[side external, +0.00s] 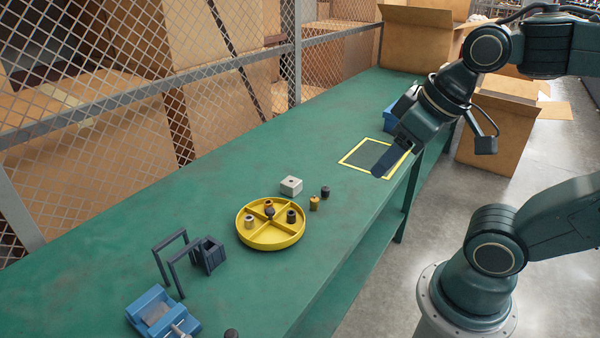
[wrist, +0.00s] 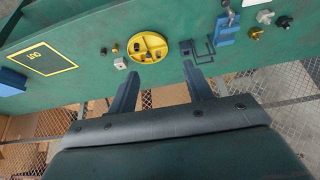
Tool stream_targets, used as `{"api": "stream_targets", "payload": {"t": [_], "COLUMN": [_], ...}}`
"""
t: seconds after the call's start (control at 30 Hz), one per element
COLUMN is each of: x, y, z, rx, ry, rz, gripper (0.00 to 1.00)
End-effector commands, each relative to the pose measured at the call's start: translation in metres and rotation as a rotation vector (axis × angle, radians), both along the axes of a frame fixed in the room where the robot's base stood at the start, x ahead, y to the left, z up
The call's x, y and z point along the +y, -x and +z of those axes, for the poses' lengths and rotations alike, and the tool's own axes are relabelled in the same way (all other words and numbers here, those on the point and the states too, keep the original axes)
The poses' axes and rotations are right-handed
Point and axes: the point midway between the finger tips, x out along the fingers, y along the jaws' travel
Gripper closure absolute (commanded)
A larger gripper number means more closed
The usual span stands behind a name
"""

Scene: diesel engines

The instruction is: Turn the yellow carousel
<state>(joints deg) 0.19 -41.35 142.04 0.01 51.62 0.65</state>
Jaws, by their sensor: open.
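The yellow carousel (side external: 262,240) is a round, shallow tray with dividers on the green bench, near the middle of the side view. Small cylindrical parts sit in its compartments: a tan one (side external: 249,222), a dark one (side external: 291,216) and a brownish one near the centre (side external: 269,208). The carousel also shows in the wrist view (wrist: 147,57), beyond my fingertips. My gripper (side external: 382,172) is above the bench's right edge, beside the yellow-outlined square and well apart from the carousel. In the wrist view its two fingers (wrist: 160,72) are spread with nothing between them.
A pale block (side external: 291,185), a brass part (side external: 314,203) and a dark cylinder (side external: 325,191) stand behind the carousel. A dark frame (side external: 177,257) and a blue vise (side external: 161,311) are at the front left. A mesh fence (side external: 240,60) runs along the bench's far side.

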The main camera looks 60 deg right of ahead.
Motion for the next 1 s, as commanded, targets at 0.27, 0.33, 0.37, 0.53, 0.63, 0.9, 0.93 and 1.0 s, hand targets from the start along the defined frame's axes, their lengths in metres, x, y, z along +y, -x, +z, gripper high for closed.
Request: {"api": "stream_targets", "payload": {"t": [0.27,0.33,0.37,0.53,0.63,0.9,0.93,1.0], "x": [-0.004,-0.006,-0.007,-0.012,-0.016,-0.028,-0.03,-0.033], "y": [-0.037,-0.051,-0.057,-0.091,-0.112,-0.169,-0.176,-0.19], "z": [0.011,0.014,0.015,0.016,0.015,0.001,-0.002,-0.008], "rx": [0.052,0.07,0.076,0.118,0.142,0.205,0.212,0.228], "ry": [-0.027,-0.035,-0.039,-0.059,-0.072,-0.102,-0.104,-0.112], "rz": [-0.071,-0.096,-0.107,-0.17,-0.208,-0.311,-0.322,-0.349], "gripper": [0.5,0.5,0.5,0.5,0.5,0.5,0.5,0.5]}}
